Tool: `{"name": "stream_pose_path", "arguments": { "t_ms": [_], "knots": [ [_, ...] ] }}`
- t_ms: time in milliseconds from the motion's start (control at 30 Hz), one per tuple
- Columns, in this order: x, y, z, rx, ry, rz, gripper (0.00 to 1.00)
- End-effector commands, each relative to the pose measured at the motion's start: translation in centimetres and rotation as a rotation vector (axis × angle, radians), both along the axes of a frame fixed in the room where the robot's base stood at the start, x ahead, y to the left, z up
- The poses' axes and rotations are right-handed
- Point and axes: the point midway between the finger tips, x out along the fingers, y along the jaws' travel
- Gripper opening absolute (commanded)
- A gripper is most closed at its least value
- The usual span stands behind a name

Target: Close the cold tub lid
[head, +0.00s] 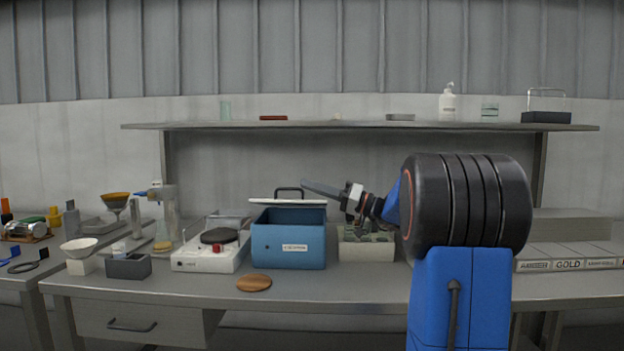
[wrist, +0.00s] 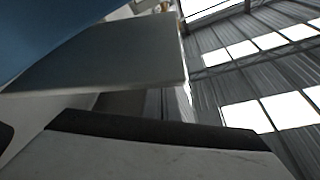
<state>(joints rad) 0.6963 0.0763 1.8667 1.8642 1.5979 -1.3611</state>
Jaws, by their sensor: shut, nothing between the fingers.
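The cold tub (head: 288,246) is a blue box with a white label on its front, standing on the bench left of the middle. Its pale lid (head: 288,202) shows as a thin slab above the box, raised from the front rim, with dark blue interior visible below it. The wrist view shows close grey slabs and a blue surface (wrist: 40,30) at upper left, hard to identify.
A white hotplate (head: 208,257) stands left of the tub, and a pale bin (head: 366,247) stands right of it. A round wooden disc (head: 254,283) lies in front. A shelf (head: 350,126) runs above. The bench front is mostly clear.

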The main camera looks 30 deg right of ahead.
Motion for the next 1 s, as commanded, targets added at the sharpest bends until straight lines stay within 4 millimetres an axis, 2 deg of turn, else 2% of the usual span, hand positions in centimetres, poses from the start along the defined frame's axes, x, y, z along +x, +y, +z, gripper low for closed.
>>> {"name": "stream_pose_path", "arguments": {
  "t_ms": [233,733,867,1000],
  "knots": [
    [-0.3,0.2,-0.8,0.001,0.001,0.000,0.00],
    [-0.3,0.3,-0.7,0.001,0.001,0.000,0.00],
    [-0.2,0.4,0.1,-0.001,-0.001,0.001,0.00],
    [0.2,0.7,2.0,-0.002,-0.002,0.005,0.00]
  ]
}}
